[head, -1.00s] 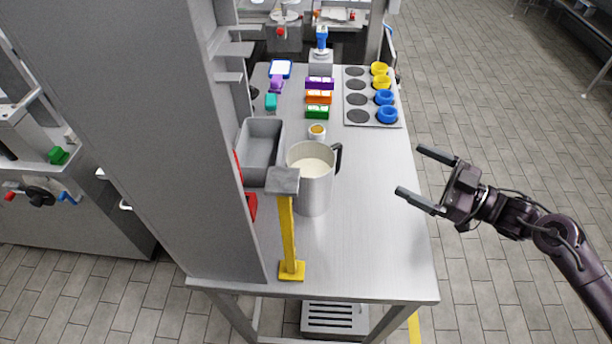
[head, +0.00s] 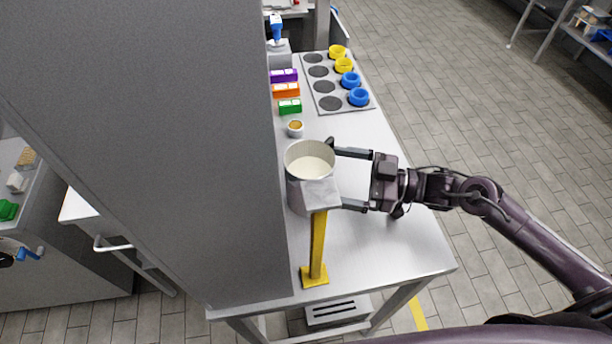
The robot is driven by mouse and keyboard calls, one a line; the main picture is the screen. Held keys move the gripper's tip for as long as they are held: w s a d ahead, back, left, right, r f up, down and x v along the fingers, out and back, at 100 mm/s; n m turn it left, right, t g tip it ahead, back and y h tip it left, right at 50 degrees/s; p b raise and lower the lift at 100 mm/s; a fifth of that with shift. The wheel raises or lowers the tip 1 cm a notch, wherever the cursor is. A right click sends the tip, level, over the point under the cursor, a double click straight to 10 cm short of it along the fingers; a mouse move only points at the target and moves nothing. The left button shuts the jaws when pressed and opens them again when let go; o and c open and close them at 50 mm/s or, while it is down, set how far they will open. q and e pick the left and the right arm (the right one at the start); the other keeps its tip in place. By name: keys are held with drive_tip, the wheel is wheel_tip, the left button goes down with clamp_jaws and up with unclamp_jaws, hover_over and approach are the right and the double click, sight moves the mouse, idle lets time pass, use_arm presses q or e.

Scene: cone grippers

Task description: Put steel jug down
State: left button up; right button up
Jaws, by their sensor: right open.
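The steel jug (head: 297,192) stands upright on the metal table (head: 385,240), with a pale cream content inside. Its dark handle (head: 329,142) is at its right rear. My right gripper (head: 345,180) is open, its fingers pointing left at the jug's right side. The far fingertip is by the handle and the near fingertip is by the jug's lower right. I cannot tell whether the fingers touch the jug. A grey-topped yellow post hides part of the jug's front. My left gripper is not in view.
The yellow post (head: 318,245) stands close in front of the jug. A tall grey panel (head: 170,130) rises to the left. Behind are a small cup (head: 295,128), coloured blocks (head: 285,90) and a tray (head: 320,88) with yellow and blue rings. The table's front right is clear.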

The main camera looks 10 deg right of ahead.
sight(288, 164)
drive_tip(key=p+x, duration=0.1)
drive_tip(key=x, duration=0.5)
drive_tip(key=shift+w+a, duration=0.1)
drive_tip(key=shift+a, duration=0.05)
drive_tip(key=c, duration=1.5)
drive_tip(key=shift+w+r, duration=0.1)
drive_tip(key=shift+r, duration=0.1)
drive_tip(key=shift+c, duration=1.2)
